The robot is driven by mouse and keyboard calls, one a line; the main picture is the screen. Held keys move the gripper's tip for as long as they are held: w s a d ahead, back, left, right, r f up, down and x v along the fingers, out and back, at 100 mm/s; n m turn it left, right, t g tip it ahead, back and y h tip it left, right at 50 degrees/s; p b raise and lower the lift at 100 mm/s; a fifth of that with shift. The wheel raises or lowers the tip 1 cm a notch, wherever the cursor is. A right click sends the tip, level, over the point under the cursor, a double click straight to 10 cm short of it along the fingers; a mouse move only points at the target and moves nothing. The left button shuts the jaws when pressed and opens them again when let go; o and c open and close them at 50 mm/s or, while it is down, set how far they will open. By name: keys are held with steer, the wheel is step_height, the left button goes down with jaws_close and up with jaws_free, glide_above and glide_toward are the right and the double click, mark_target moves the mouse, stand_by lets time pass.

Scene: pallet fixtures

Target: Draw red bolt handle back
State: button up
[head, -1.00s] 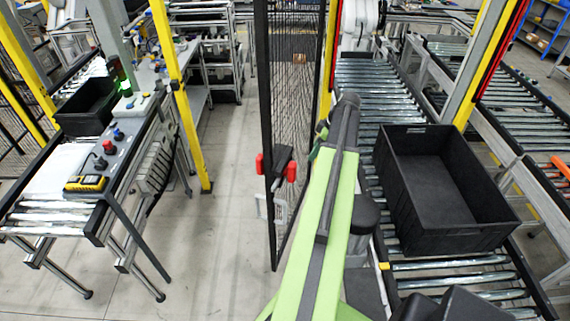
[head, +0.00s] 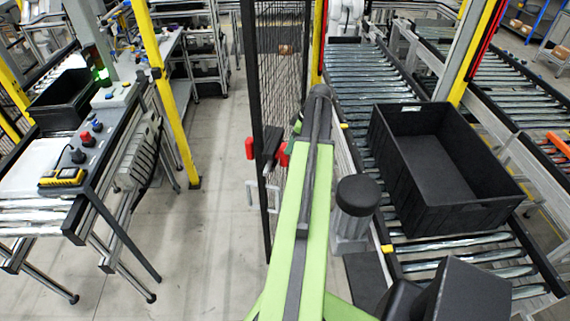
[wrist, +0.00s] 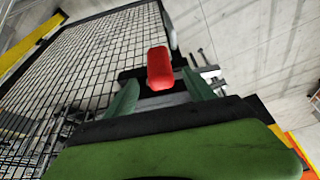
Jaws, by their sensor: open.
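A red bolt handle (wrist: 160,68) shows in the wrist view, in front of a dark bolt fitting on a mesh gate. My gripper (wrist: 160,80) is open, with one green finger on each side of the handle in the picture. I cannot tell how deep the handle lies between the fingers, and no contact is visible. In the head view two red parts show on the gate's edge, a left one (head: 249,148) and a right one (head: 283,155) close to my green arm. My arm hides my fingers there.
The black mesh gate (head: 283,70) stands left of my arm. A roller conveyor (head: 365,85) with a black crate (head: 440,170) is on the right. A bench (head: 100,120) with a yellow device (head: 62,177) is on the left. Clear floor (head: 205,230) lies between bench and gate.

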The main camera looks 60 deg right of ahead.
steer(key=b+x, duration=0.4)
steer(key=x, duration=0.2)
steer(key=shift+f, duration=0.3)
steer(key=shift+w+f+b, duration=0.2)
steer(key=shift+f+b, duration=0.15)
steer(key=shift+b, duration=0.25)
steer(key=shift+r, duration=0.1)
steer(key=shift+c, duration=0.4)
jaws_close()
